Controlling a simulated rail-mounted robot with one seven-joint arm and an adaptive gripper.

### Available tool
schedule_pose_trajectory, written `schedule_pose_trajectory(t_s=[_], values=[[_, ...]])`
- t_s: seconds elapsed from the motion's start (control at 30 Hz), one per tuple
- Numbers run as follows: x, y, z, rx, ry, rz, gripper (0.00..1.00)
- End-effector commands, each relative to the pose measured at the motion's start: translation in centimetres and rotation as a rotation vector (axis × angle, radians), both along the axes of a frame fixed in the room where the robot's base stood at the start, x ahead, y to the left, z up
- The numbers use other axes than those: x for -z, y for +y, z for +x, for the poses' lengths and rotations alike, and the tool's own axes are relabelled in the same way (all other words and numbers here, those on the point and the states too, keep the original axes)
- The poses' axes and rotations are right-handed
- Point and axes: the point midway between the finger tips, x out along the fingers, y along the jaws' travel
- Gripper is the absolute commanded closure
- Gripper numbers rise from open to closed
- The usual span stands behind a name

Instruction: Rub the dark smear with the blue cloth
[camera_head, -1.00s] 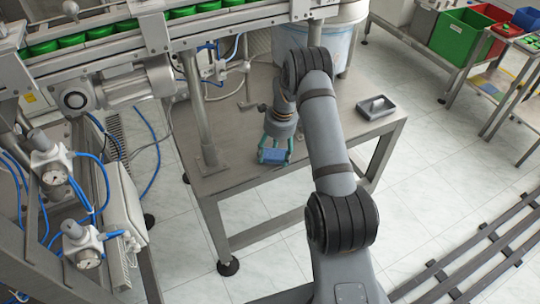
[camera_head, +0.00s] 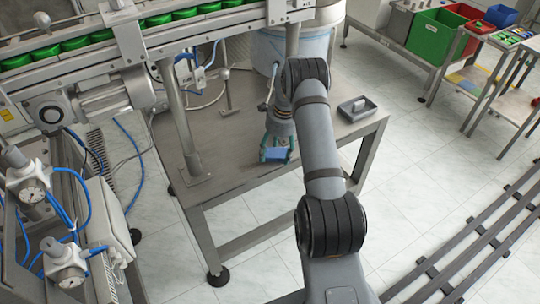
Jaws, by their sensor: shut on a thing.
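My gripper (camera_head: 278,153) points down at the steel table (camera_head: 235,178), near its front edge. It is shut on the blue cloth (camera_head: 280,154), of which a small patch shows between the teal fingers. The cloth is low, at or just above the tabletop; I cannot tell if it touches. I cannot make out the dark smear; my arm and gripper hide part of the table.
A grey tray (camera_head: 357,108) sits on the table to the right of my gripper. A large pale tub (camera_head: 262,50) stands behind. A metal post (camera_head: 178,115) rises on the left, under the conveyor with green caps (camera_head: 104,40). The table's front edge is close.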

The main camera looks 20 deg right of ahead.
Motion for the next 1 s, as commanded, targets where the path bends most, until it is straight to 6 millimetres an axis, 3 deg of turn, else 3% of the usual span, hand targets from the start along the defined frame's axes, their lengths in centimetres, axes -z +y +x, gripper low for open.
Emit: schedule_pose_trajectory(t_s=[0.17,0.5,1.0], values=[[0.0,-0.2,-0.1,-0.001,0.004,-0.002,0.6],[0.1,2.6,-0.5,-0.003,0.002,-0.001,0.6],[0.0,5.1,-0.9,-0.003,0.003,-0.001,0.6]])
